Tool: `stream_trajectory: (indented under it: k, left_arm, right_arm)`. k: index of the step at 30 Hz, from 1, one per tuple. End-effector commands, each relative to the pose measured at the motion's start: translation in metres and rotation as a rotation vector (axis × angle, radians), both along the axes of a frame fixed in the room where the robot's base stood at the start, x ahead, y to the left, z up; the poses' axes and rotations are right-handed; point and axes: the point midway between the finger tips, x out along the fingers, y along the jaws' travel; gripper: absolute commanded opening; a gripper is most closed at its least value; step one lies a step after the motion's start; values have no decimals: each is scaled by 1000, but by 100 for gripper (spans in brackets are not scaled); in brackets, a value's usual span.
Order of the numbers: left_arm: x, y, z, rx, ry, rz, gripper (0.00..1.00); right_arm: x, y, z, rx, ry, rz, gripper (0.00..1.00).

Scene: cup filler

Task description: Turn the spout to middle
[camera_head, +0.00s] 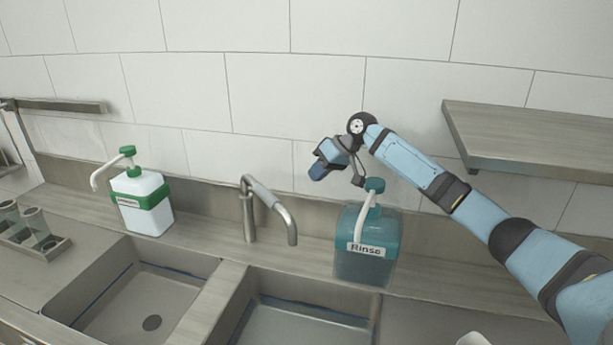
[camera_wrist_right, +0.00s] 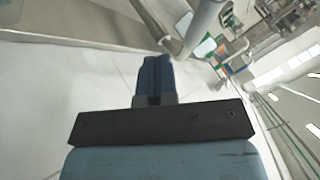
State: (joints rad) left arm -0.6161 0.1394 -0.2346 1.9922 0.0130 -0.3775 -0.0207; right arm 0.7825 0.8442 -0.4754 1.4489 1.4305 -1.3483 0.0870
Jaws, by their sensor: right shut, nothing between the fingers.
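The metal tap (camera_head: 249,215) stands behind the divider between the two sink basins. Its curved spout (camera_head: 276,205) points right and toward me, with its outlet over the right basin. My right gripper (camera_head: 318,172) is shut and empty, above and to the right of the spout and apart from it in the head view. In the right wrist view the blue fingers (camera_wrist_right: 154,80) are together. A pale grey tube (camera_wrist_right: 204,27) passes close beyond them, probably the spout; whether they touch is unclear. My left gripper is out of view.
A teal "Rinse" pump bottle (camera_head: 367,258) stands under my right forearm, close right of the tap. A white and green pump bottle (camera_head: 146,218) stands left. The left basin (camera_head: 150,290) and right basin (camera_head: 290,325) are in front. A shelf (camera_head: 530,145) juts out at right.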

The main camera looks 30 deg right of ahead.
Motion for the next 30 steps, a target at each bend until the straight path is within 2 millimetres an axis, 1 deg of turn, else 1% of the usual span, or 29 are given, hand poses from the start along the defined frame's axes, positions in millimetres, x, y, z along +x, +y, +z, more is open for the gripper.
stream_trajectory:
  k: [1,12,14,18,21,30]
  left_arm:
    - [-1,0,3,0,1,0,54]
    - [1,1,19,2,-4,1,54]
    - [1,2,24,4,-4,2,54]
    - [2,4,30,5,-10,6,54]
    - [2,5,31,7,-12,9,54]
    - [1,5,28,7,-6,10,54]
  right_arm:
    - [3,6,-6,1,2,2,0]
    - [34,46,-65,2,1,1,0]
    - [33,57,-58,-1,-2,4,0]
    - [32,73,-56,-1,-1,2,0]
    - [32,79,-55,0,-1,0,0]
    - [31,82,-56,0,-1,0,0]
